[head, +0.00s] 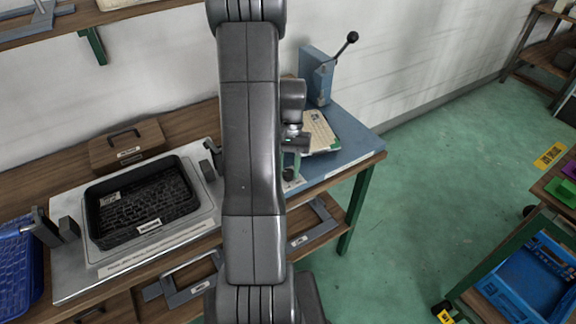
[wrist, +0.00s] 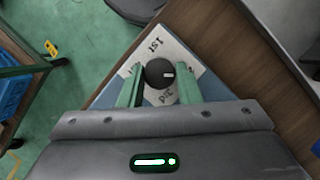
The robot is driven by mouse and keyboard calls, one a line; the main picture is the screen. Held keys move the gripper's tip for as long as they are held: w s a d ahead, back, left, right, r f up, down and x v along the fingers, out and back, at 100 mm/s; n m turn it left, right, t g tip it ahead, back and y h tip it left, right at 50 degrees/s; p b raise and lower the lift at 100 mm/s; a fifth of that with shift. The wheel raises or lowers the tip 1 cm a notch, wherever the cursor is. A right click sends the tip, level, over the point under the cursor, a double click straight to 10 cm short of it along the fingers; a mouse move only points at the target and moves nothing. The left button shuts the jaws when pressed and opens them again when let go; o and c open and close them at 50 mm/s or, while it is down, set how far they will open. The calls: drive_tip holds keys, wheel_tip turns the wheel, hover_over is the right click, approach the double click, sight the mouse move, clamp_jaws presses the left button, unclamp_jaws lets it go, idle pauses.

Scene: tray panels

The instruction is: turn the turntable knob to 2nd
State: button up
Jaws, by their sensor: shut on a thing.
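The label above the knob looks like 1st. In the head view my gripper (head: 291,160) is at the blue bench's front edge, where the knob is mostly hidden.
A blue lever box (head: 318,75) and a cream panel (head: 320,132) stand on the blue bench (head: 352,140). A black tray (head: 142,200) sits on a metal plate to the left. The green floor between is clear.

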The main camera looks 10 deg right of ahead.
drive_tip(key=shift+m, duration=0.5)
drive_tip(key=o, duration=1)
drive_tip(key=shift+c, duration=0.2)
drive_tip(key=v, duration=1.4)
drive_tip(key=shift+s+d, duration=0.15)
drive_tip(key=shift+d, duration=0.05)
drive_tip(key=shift+f, duration=0.15)
drive_tip(key=x, duration=1.3)
drive_tip(key=shift+s+a+f, duration=0.1)
drive_tip(key=shift+a+f, duration=0.15)
drive_tip(key=shift+f, duration=0.05)
drive_tip(key=shift+r, duration=0.1)
